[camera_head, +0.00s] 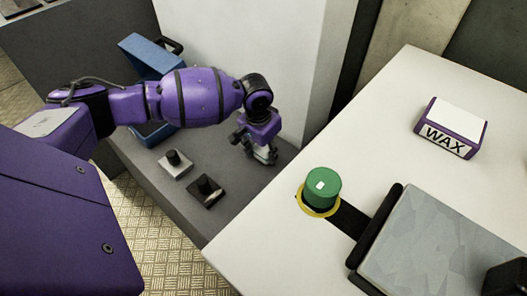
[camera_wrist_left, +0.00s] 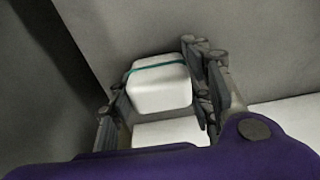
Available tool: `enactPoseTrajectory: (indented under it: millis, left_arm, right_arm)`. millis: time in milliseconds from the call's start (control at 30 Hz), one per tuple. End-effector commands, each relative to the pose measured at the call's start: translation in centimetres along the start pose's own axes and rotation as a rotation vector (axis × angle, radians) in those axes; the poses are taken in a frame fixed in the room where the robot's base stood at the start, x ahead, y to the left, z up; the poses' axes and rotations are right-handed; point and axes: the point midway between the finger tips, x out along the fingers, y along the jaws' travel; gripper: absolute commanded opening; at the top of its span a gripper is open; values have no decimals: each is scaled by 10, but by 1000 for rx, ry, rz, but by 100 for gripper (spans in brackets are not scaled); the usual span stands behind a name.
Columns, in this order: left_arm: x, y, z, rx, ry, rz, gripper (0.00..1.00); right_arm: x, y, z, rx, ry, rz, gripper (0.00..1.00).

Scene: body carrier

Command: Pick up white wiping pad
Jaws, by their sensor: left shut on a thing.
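My left gripper (camera_head: 262,152) points down over the grey ledge, close to the white cabinet. In the left wrist view its fingers are shut on a white rounded block with a teal band (camera_wrist_left: 160,88), which looks like the white wiping pad. Part of another white surface (camera_wrist_left: 168,132) shows below the block, between the fingers. In the head view the held block is mostly hidden by the gripper. My right gripper is not in view.
A white block with a black knob (camera_head: 175,165) and a black block with a knob (camera_head: 207,190) sit on the grey ledge (camera_head: 225,215), left of the gripper. The white table (camera_head: 385,130) holds a green button (camera_head: 322,187) and a WAX box (camera_head: 450,128).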

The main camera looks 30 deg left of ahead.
Motion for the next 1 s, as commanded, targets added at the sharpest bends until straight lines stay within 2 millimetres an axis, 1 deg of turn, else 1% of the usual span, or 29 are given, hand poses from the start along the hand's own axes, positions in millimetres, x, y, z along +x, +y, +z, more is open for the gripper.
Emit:
enactPoseTrajectory:
  millis: [33, 100, 133, 400, 567, 667, 700, 767, 900, 1000]
  left_arm:
    - [0, 0, 0, 0, 0, 0, 11]
    - [0, 0, 0, 0, 0, 0, 2]
    - [0, 0, 0, 0, 0, 0, 0]
    - [-2, 0, 0, 0, 1, 0, 0]
    - [-13, 0, -2, 0, 3, 1, 0]
    - [-28, 0, -4, 0, 4, 1, 0]
    - [-36, 0, -5, 0, 5, 1, 0]
    - [-47, -3, 3, 0, 3, -2, 0]
    - [-81, -8, 25, 2, 2, -3, 0]
    - [-107, -12, 41, 2, 3, -5, 0]
  right_arm:
    - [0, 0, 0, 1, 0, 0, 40]
    - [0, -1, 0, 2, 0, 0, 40]
    - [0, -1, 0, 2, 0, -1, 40]
    - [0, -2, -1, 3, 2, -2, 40]
    - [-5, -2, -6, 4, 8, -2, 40]
    - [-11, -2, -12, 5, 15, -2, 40]
    - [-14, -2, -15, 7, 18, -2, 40]
    - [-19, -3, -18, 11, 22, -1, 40]
    - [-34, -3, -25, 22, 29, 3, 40]
    - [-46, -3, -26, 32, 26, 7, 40]
